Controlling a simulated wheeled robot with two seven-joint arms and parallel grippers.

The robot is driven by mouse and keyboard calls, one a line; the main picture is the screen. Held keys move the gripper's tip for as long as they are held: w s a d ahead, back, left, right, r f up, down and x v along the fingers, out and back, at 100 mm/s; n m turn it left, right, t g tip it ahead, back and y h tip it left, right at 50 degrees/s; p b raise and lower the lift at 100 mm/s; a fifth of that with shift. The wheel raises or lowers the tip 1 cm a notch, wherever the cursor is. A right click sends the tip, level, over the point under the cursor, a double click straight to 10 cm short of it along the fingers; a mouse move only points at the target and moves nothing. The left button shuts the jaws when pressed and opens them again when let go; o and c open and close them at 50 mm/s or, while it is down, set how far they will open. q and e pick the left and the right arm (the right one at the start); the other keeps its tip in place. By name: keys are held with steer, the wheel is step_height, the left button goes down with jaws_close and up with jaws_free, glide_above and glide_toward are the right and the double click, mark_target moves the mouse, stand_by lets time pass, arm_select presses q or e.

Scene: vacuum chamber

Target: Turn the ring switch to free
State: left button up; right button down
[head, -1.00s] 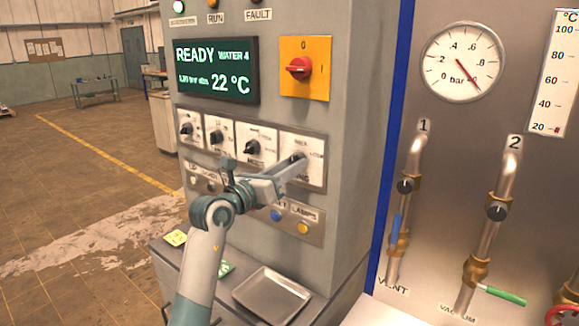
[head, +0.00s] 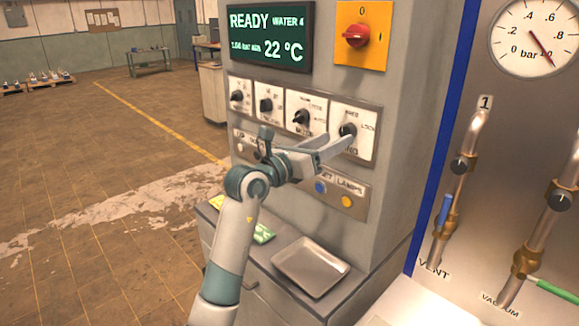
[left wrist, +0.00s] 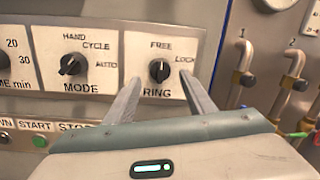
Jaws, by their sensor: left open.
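The ring switch (head: 348,130) is a black knob on a white plate at the right end of a row of knobs. In the left wrist view, the ring switch (left wrist: 159,70) has FREE printed above it and LOCK at its upper right. I cannot tell surely which word its pointer faces. My left gripper (head: 333,144) is open and empty in front of the RING plate. In the left wrist view, the fingers of my left gripper (left wrist: 162,82) lie left and right of the knob, apparently short of it. My right gripper is not in view.
The MODE knob (left wrist: 72,64) is just left of the RING plate. Lamp buttons (head: 333,193) sit below. A red rotary switch (head: 357,36) is above. A metal tray (head: 310,268) lies on the ledge below. Pipes with valves (head: 459,165) stand to the right.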

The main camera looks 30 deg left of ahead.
arm_select(q)
steer(key=b+v, duration=0.4)
steer(key=v, duration=1)
steer(key=shift+s+b, duration=0.2)
steer(key=shift+b, duration=0.2)
steer(key=shift+f, duration=0.15)
